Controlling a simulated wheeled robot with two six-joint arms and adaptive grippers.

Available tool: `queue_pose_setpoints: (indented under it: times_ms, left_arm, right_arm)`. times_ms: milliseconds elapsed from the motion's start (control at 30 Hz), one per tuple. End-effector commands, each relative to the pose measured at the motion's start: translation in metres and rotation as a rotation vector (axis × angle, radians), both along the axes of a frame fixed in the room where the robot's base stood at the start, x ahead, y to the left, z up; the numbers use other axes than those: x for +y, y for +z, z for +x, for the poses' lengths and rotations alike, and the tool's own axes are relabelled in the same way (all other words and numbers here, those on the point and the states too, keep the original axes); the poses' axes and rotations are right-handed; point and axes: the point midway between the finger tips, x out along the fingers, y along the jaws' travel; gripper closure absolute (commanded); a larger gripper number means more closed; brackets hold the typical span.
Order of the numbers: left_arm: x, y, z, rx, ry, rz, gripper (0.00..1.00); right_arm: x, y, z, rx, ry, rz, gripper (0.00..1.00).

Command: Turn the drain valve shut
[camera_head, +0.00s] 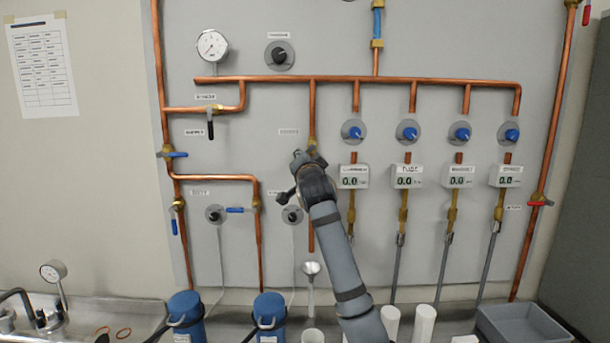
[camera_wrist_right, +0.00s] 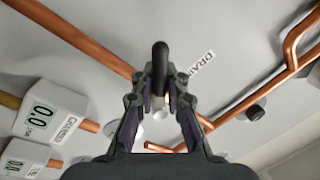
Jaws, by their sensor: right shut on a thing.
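The drain valve's brass body (camera_head: 312,143) sits on a vertical copper pipe, beside a small label in the head view. My right gripper (camera_head: 299,160) is at the valve, just below the brass body, and hides the handle there. In the right wrist view, the black valve handle (camera_wrist_right: 160,58) stands between the fingertips of my right gripper (camera_wrist_right: 159,82), with the DRAIN label (camera_wrist_right: 202,62) beside it. The fingers are shut on the handle. The handle's exact angle to the pipe is hard to tell. My left gripper is in neither view.
Meters (camera_head: 354,177) and blue knobs (camera_head: 354,131) line the board right of the gripper. A black knob (camera_head: 291,214) sits close below it. Blue vacuum flasks (camera_head: 186,315), white cylinders (camera_head: 424,322) and a grey bin (camera_head: 520,325) stand along the bottom.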

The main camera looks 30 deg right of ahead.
Motion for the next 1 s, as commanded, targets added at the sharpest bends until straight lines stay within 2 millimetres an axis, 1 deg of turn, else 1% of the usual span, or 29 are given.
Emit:
queue_pose_setpoints:
  times_ms: [33, 200, 400, 700, 1000]
  left_arm:
    - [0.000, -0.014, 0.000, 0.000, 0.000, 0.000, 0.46]
    - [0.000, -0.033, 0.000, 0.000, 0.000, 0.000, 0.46]
    - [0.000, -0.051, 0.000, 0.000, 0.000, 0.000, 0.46]
    - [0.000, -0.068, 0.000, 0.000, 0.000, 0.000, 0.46]
    - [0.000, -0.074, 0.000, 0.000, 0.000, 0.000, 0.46]
  right_arm:
    - [0.002, -0.011, 0.002, -0.014, 0.003, 0.045, 1.00]
    - [0.006, -0.005, 0.005, -0.097, 0.002, 0.183, 1.00]
    - [0.008, 0.003, 0.006, -0.193, 0.001, 0.340, 1.00]
    - [0.010, 0.014, 0.008, -0.310, -0.001, 0.533, 1.00]
    - [0.010, 0.020, 0.008, -0.378, -0.002, 0.641, 1.00]
